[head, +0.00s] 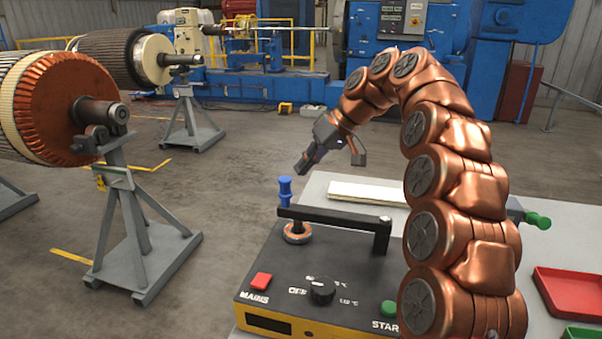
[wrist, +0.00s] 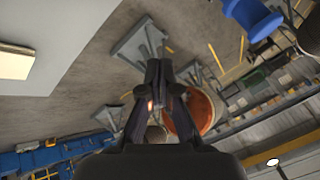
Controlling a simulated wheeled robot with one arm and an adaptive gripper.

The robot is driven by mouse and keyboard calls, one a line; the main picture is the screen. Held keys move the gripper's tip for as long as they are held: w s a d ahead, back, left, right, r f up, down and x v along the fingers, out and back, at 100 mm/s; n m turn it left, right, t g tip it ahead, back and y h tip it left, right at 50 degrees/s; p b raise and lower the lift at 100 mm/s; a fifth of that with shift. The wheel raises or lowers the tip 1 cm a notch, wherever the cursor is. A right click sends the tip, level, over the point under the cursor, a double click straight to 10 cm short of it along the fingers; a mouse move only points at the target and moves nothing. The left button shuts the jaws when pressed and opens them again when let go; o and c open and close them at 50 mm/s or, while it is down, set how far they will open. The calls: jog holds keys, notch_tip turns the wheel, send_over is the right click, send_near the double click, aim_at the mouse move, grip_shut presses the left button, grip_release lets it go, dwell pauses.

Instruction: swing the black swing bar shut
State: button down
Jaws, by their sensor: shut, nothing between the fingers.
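The black swing bar (head: 335,216) runs roughly level across the heater box (head: 262,278), from a black post (head: 381,238) at its right end. Its blue handle (head: 285,192) stands upright near the left end. A copper-coloured ring (head: 297,233) sits just below that end; whether the bar touches anything there I cannot tell. My gripper (head: 303,165) is shut and empty, above and slightly right of the handle in the head view, apart from it. In the wrist view my closed fingers (wrist: 159,82) point at the floor area, with the blue handle (wrist: 252,18) at the upper right.
A pale flat bar (head: 367,193) lies on the grey table behind the box. A green-ended tool (head: 537,220) and a red tray (head: 573,292) are at the right. Rotors on stands (head: 140,235) are on the floor at the left. The air left of the handle is clear.

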jog(key=shift+w+d+r+p, duration=0.65)
jog(key=shift+d+r+p, duration=0.6)
jog(key=shift+r, duration=0.9)
jog(key=s+f+m+g+h+p, duration=0.1)
jog(key=s+m+g+h+p, duration=0.15)
jog(key=s, duration=1.45)
jog(key=s+d+f+m+h+p, duration=0.1)
jog(key=s+d+f, duration=0.2)
jog(key=s, duration=0.7)
jog(key=s+d+f+m+h+p, duration=0.1)
jog(key=s+d+f, duration=0.3)
jog(key=s, duration=0.5)
jog(key=s+d+f+m+h+p, duration=0.1)
jog(key=s+d+f, duration=0.3)
jog(key=s, duration=0.6)
notch_tip(320, 180, down, 2)
jog(key=shift+s+d+f+m+g+h+p, duration=0.1)
jog(key=shift+s+d+m+g+h+p, duration=0.2)
jog(key=shift+m+h, duration=0.45)
